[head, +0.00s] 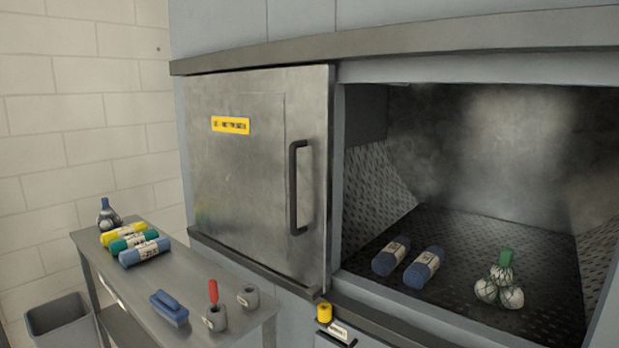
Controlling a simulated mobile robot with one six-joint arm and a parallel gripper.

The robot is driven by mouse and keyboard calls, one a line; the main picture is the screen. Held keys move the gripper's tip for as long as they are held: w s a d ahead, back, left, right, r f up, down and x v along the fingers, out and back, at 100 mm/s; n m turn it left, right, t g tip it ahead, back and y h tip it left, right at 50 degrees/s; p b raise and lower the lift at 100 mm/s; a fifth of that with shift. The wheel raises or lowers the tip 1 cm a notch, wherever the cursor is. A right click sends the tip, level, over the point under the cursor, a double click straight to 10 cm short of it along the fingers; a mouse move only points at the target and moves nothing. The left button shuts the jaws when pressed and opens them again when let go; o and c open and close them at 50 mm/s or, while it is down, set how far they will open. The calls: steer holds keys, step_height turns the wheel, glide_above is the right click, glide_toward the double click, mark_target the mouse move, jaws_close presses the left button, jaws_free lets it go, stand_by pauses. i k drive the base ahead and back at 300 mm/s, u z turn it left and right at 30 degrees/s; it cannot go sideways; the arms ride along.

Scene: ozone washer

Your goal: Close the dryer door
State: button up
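The dryer door (235,160) is a grey metal panel with a yellow label (230,125) near its top. It covers the left part of the front, and a dark vertical handle (297,188) is near its right edge. Right of it, the dryer chamber (510,150) is open to view, with a perforated dark floor and sloped sides. Inside lie two blue rolled bundles (390,257) (424,268) and a net bag with a green top (505,280). Whether the door slides or swings, I cannot tell. My gripper is not in view.
A metal side table (215,260) at the left holds several rolled bundles, a blue brush (169,307), grey weights and a red-handled tool (213,291). A grey bin (62,325) stands below. A small yellow cylinder (324,312) is on the front ledge.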

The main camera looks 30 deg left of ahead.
mark_target(260, 141)
steer(key=u, duration=1.5)
steer(key=k, duration=0.65)
steer(key=u, duration=0.5)
steer(key=i, duration=1.15)
steer(key=u, duration=0.55)
steer(key=i, duration=1)
steer(key=z, duration=0.05)
